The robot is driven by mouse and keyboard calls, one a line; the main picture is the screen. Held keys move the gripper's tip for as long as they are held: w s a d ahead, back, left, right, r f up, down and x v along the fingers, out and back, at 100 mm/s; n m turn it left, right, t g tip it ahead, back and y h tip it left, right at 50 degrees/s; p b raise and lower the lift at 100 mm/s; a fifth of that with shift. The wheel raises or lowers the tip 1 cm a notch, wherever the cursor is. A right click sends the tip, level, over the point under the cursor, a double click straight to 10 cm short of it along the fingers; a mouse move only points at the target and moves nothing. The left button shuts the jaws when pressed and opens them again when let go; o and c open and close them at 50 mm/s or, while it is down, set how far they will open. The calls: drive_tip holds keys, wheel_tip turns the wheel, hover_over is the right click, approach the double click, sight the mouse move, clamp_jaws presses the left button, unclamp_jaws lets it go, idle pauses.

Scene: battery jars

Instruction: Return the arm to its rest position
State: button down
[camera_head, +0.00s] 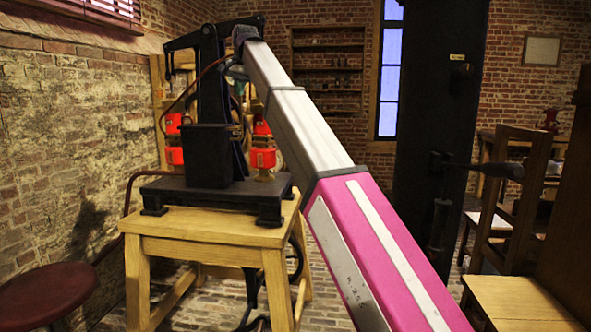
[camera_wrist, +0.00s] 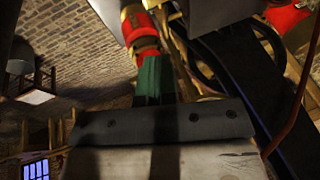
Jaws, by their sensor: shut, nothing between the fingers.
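My arm (camera_head: 315,140), silver with a magenta lower section, rises from the bottom right of the head view. It slants up to the left, across the room, to a dark wrist joint (camera_head: 245,38) beside the top of a black stand. In the wrist view, the dark bolted bar and pale plate of my gripper (camera_wrist: 162,125) fill the bottom. My gripper is shut and holds nothing. Its fingertips cannot be made out clearly. A red and gold cylinder (camera_wrist: 140,25) with a green part (camera_wrist: 152,78) shows just beyond it; contact cannot be told.
The black stand (camera_head: 207,150) is on a wooden table (camera_head: 200,222), with red jars (camera_head: 262,158) behind it. A dark red stool (camera_head: 45,295) is at lower left. A dark column (camera_head: 437,120) and wooden chair (camera_head: 515,200) stand right. Some brick floor (camera_head: 325,295) is clear.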

drive_tip(key=d+f+g+h, duration=0.1)
drive_tip(key=d+f, duration=0.7)
drive_tip(key=f, duration=0.8)
drive_tip(key=d+f, duration=0.8)
drive_tip(key=f, duration=0.7)
drive_tip(key=d+f+g+h, duration=0.1)
drive_tip(key=d+f, duration=0.8)
drive_tip(key=f, duration=0.7)
drive_tip(key=s+d+f+n+g, duration=0.1)
drive_tip(key=s+d+f, duration=0.9)
drive_tip(key=s+f, duration=0.2)
drive_tip(key=s+d+f, duration=1.1)
drive_tip(key=s+f, duration=0.1)
drive_tip(key=f, duration=0.4)
drive_tip(key=shift+s+d+f+n+g+h, duration=0.15)
drive_tip(key=shift+s+f+n+g+h, duration=0.05)
drive_tip(key=shift+f+n+g+h, duration=0.2)
